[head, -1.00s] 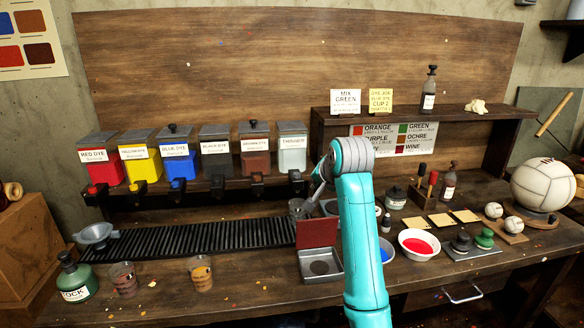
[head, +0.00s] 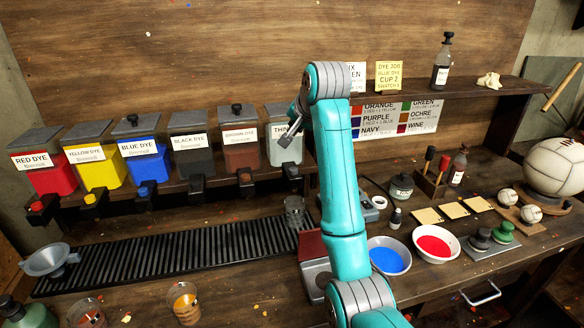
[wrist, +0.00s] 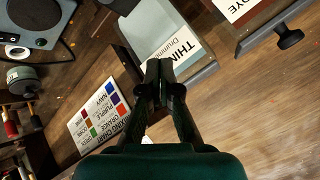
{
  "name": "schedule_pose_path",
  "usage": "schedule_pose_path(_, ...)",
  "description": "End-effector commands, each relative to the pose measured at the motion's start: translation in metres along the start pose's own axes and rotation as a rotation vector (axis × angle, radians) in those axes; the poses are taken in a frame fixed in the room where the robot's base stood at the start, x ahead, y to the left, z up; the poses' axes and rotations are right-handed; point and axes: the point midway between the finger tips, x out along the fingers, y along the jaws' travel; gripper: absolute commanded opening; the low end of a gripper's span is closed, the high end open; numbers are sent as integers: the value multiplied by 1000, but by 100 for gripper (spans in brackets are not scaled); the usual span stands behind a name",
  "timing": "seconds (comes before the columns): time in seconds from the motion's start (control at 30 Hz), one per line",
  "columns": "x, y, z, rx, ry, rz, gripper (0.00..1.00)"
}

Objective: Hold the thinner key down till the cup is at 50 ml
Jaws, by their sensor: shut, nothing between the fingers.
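The thinner dispenser (head: 271,152) is a pale grey bin at the right end of the dye row. Its label is partly covered by my gripper in the head view; the bin and label also show in the wrist view (wrist: 190,50). A dark tap (head: 291,172) sits below the bin; its key is too small to make out clearly. A clear cup (head: 294,209) stands below it at the right end of the slatted rack; its level cannot be read. My gripper (head: 286,141) is shut and empty, in front of the bin and above the tap; its fingertips also show in the wrist view (wrist: 157,68).
The brown dye bin (head: 239,153) stands just left of the thinner. A slatted drip rack (head: 170,250) runs below the bins. Blue (head: 389,257) and red (head: 434,245) dye bowls lie to the right of my arm. A shelf (head: 460,95) crosses the back right.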

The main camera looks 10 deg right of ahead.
Motion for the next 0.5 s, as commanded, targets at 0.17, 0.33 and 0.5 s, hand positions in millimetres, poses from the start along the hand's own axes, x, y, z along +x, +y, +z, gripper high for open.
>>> schedule_pose_path(0.17, 2, 2, 2, 0, -1, 1, 0)
schedule_pose_path(0.33, 12, 9, 9, 0, -1, 1, 0)
schedule_pose_path(0.5, 27, 20, 20, 0, -2, 1, 0)
